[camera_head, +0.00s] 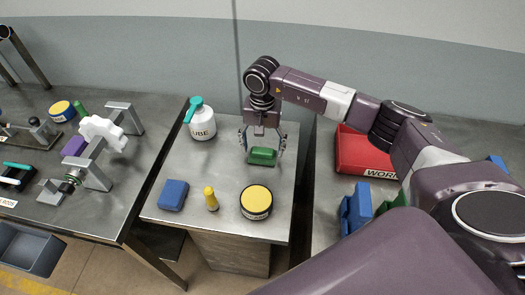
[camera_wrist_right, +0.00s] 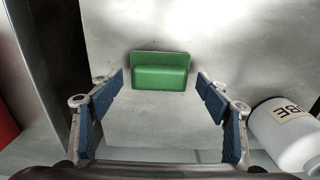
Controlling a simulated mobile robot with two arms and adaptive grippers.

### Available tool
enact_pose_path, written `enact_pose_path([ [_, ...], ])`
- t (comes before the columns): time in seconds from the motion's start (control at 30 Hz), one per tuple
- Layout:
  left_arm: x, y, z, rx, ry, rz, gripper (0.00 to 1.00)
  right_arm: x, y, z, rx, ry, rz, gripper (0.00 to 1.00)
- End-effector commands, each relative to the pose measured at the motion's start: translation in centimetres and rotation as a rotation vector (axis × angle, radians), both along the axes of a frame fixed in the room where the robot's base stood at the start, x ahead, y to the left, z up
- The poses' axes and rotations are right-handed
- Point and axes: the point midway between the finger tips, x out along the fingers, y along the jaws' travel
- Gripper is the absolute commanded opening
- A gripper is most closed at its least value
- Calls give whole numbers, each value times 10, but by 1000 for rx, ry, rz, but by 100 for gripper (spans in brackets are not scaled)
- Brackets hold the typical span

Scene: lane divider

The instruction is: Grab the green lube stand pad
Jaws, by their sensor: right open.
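The green pad (camera_head: 262,156) lies on the grey metal stand top, toward its back right, in the head view. It also shows in the right wrist view (camera_wrist_right: 160,72) as a block with a raised back part. My right gripper (camera_head: 262,147) is open and points down over the pad. In the right wrist view my right gripper's blue-lined fingers (camera_wrist_right: 162,82) stand apart on both sides of the pad, clear of it. Nothing is between the fingers in their grip. My left gripper is not in view.
A white lube bottle (camera_head: 200,120) stands left of the pad. A blue block (camera_head: 173,195), a yellow-topped marker (camera_head: 211,198) and a yellow-lidded tin (camera_head: 256,202) stand nearer the front. A red bin (camera_head: 362,152) is to the right, past a gap.

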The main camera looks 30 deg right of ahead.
Motion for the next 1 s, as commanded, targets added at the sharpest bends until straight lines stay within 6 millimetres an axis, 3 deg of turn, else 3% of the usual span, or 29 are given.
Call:
enact_pose_path([
  [0.3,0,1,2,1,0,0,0,0,0,-9,-1,-1,1,70],
  [0.7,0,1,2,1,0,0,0,0,0,-9,0,-1,0,27],
  [1.0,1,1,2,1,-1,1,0,0,0,-7,0,-2,0,25],
])
